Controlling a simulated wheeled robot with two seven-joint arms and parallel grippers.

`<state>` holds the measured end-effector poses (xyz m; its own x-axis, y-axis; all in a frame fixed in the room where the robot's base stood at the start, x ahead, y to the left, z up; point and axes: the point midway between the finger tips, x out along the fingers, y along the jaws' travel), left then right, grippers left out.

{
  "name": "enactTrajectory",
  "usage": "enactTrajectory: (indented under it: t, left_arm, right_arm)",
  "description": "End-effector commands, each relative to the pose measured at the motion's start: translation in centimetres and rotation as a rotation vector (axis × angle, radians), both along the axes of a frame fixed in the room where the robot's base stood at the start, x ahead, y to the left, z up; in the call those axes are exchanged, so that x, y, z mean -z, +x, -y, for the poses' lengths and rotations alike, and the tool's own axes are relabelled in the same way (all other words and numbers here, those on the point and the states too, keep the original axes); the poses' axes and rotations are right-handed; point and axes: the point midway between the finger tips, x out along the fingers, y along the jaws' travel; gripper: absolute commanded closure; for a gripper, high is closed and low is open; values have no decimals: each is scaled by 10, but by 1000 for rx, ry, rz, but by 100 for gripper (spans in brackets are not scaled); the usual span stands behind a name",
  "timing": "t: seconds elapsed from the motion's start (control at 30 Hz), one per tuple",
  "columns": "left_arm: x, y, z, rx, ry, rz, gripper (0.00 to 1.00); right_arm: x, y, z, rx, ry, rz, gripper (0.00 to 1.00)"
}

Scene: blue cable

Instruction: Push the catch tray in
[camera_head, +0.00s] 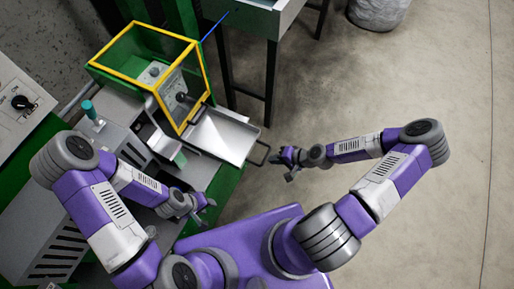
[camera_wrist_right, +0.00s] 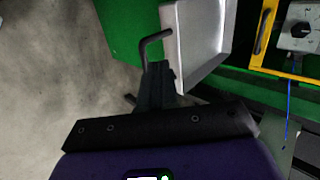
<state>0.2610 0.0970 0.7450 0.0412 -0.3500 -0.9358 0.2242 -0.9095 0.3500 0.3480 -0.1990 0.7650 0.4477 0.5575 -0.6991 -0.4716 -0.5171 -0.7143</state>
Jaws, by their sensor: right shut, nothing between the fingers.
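The catch tray (camera_head: 226,134) is a shallow silver metal tray that sticks out from the front of the yellow-framed machine. Its dark bar handle (camera_head: 260,154) is on its outer right edge. In the right wrist view the tray (camera_wrist_right: 208,42) is at the top centre, with its bent handle (camera_wrist_right: 146,45) on the left. My right gripper (camera_head: 282,165) is shut and empty just outside the handle. In the right wrist view its fingers (camera_wrist_right: 157,82) lie close to the handle; I cannot tell whether they touch. My left gripper (camera_head: 207,204) hangs below and left of the tray, too small to read.
The yellow-framed enclosure (camera_head: 121,50) stands behind the tray on a green machine. A grey table (camera_head: 262,20) with dark legs is at the back. A teal-topped knob (camera_head: 89,108) and a control panel (camera_head: 18,108) are at left. The concrete floor (camera_head: 400,90) at right is open.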

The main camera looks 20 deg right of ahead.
Motion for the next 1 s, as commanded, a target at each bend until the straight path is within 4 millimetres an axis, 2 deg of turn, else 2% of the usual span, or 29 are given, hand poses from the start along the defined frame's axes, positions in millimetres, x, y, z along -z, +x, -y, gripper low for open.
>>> enactTrajectory:
  t: [0.03,0.1,0.2,0.3,0.47,0.8,1.0]
  left_arm:
    - [-3,0,0,0,0,0,61]
    - [-4,0,0,0,0,0,61]
    - [-4,0,0,0,0,0,61]
    - [-3,0,0,0,0,0,61]
    - [2,0,0,0,0,0,61]
    - [13,0,0,0,0,0,61]
    - [12,0,0,0,0,0,61]
  right_arm:
    - [-4,2,14,33,1,13,100]
    - [-6,4,25,58,1,29,100]
    - [-8,6,34,78,0,39,100]
    - [-5,9,34,82,0,44,100]
    - [11,20,21,78,1,43,100]
    - [61,58,-17,78,0,43,100]
    - [60,77,-36,78,-2,43,100]
